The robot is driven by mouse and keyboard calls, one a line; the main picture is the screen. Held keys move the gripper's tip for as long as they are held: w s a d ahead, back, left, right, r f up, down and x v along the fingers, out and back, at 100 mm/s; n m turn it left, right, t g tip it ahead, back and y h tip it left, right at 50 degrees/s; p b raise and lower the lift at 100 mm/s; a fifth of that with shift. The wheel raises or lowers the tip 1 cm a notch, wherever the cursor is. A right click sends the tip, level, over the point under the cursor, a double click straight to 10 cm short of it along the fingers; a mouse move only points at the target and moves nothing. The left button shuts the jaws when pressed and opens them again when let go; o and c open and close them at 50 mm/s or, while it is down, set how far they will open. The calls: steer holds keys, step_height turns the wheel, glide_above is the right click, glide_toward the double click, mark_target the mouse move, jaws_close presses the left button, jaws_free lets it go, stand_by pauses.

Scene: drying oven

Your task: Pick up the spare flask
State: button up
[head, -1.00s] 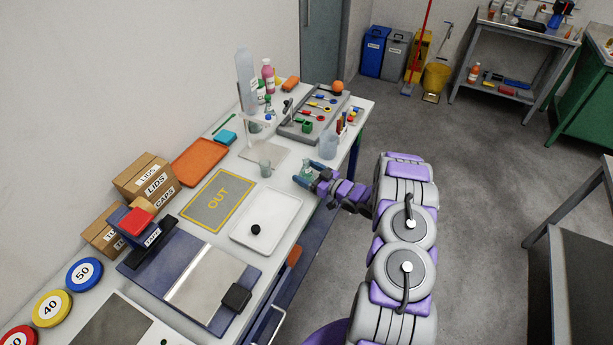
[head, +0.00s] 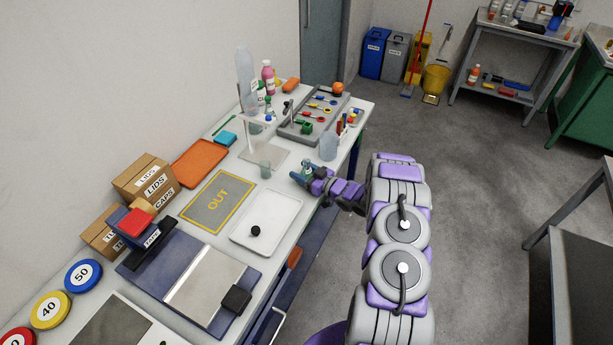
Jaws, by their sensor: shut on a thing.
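The spare flask (head: 307,169) is a small clear, greenish vessel near the right edge of the white bench, mostly hidden by the fingers. My gripper (head: 302,176), with teal fingers and a purple wrist, reaches in from the right and is shut on it. The flask looks upright, at or just above the bench top; I cannot tell whether it touches the surface.
A small clear beaker (head: 265,168) stands to the left, by a stand base. A white tray (head: 285,206) with a black knob and the grey OUT mat (head: 205,216) lie in front.

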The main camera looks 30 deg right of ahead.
steer(key=shift+c, duration=0.6)
steer(key=shift+r+p, duration=0.2)
steer(key=shift+p, duration=0.1)
steer(key=r+p+v, duration=0.2)
steer(key=r+v, duration=0.1)
steer(key=v, duration=1.5)
steer(key=shift+p, duration=0.35)
steer(key=shift+d, duration=0.1)
